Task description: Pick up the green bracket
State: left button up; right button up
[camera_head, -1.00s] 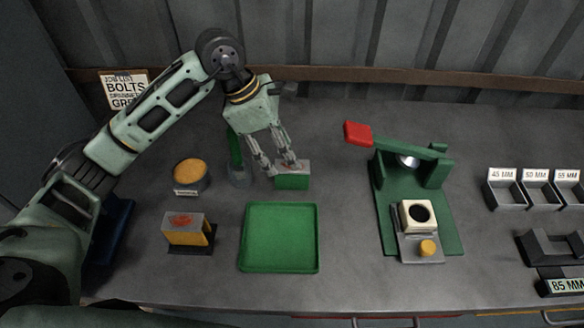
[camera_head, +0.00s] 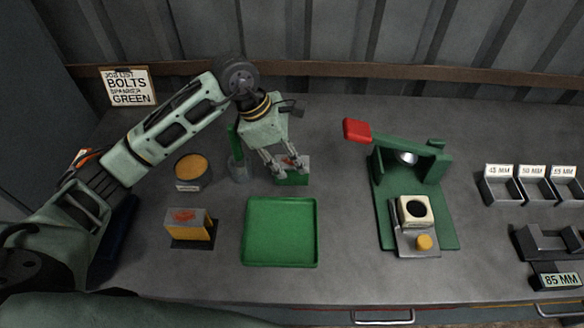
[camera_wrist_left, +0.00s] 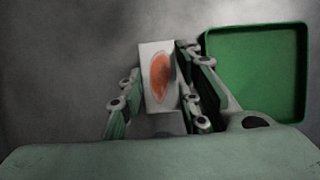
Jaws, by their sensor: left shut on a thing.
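The green bracket (camera_head: 291,178) stands on the bench behind the green tray, with a green front and a pale top bearing an orange-red mark. In the left wrist view, the top of the green bracket (camera_wrist_left: 158,72) shows between the two fingers. My left gripper (camera_head: 287,167) reaches down over it, with its fingers shut on its two sides. The bracket appears to be at bench level; I cannot tell if there is a gap under it. My right gripper is not in view.
The empty green tray (camera_head: 280,258) lies in front of the bracket. A yellow bracket (camera_head: 188,230) and a round tin (camera_head: 192,170) stand to the left. A clear cup (camera_head: 238,172) with a green item is close beside the gripper. A green lever press (camera_head: 440,230) stands right.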

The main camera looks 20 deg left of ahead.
pick_arm(q)
grip_shut()
jog(key=shift+r, duration=0.2)
